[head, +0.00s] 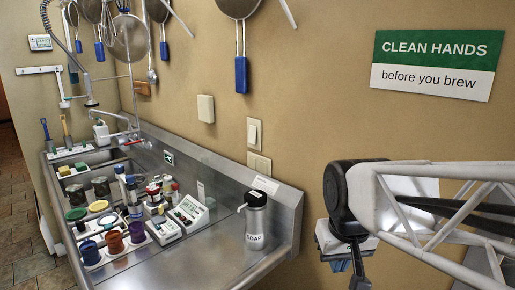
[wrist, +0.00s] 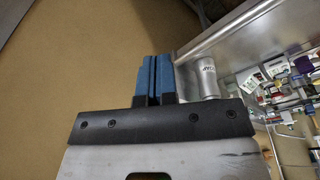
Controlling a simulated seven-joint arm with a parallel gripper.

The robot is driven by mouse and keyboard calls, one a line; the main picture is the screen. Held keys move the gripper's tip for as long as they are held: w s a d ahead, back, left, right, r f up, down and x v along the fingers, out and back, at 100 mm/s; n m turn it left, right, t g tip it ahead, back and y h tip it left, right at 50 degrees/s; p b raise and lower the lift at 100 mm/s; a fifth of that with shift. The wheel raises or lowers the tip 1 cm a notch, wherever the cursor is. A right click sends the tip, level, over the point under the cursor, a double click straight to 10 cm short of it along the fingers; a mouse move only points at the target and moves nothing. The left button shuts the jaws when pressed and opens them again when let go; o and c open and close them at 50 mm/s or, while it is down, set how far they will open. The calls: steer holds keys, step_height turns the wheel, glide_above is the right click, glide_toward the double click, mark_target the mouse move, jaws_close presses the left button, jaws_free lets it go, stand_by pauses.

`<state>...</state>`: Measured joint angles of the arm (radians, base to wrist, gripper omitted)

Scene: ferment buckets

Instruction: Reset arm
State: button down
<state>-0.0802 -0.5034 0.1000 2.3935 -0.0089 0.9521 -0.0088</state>
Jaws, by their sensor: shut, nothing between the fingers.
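My gripper (wrist: 153,75) shows in the wrist view with its two blue fingers side by side, shut and empty. In the head view my arm reaches in from the right, and the gripper (head: 339,265) hangs low in front of the wall, partly hidden by the arm. It is to the right of the steel counter (head: 225,265), apart from it. A steel soap dispenser (head: 256,216) stands near the counter's right end; it also shows just right of the fingers in the wrist view (wrist: 208,78).
Cups (head: 114,242), bottles and small meters (head: 188,212) crowd the counter's left part, beside the sink. Strainers (head: 128,38) hang on the wall above. A green and white sign (head: 436,63) is on the wall above my arm. The wall around the gripper looks bare.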

steer(key=s+d+f+m, duration=0.1)
steer(key=s+d+f, duration=0.1)
steer(key=s, duration=0.5)
steer(key=shift+s+d+f, duration=0.4)
steer(key=shift+d, duration=0.25)
stand_by(0.4)
